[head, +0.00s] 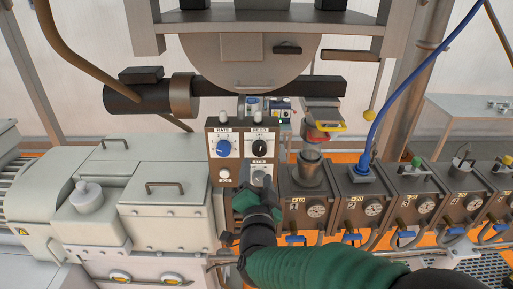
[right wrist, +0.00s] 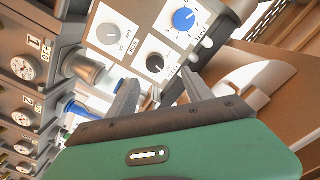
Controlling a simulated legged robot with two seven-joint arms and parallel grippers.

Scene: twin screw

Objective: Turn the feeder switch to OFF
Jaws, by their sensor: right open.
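The control panel (head: 241,166) stands upright at the middle of the head view. The black feeder switch (head: 260,148) sits on a white plate at its upper right, under a label that seems to read FEED. Its pointer setting is too small to tell. My right gripper (head: 254,187) is in front of the panel's lower right, below the switch in the picture. In the right wrist view the switch (right wrist: 154,62) shows beyond and between my open right fingertips (right wrist: 158,86), which look apart from it. My left gripper is not in view.
A blue RATE knob (head: 224,149) is left of the switch. Barrel blocks with gauges (head: 316,210) and a blue hose (head: 378,122) are to the right. A grey housing (head: 160,188) is to the left.

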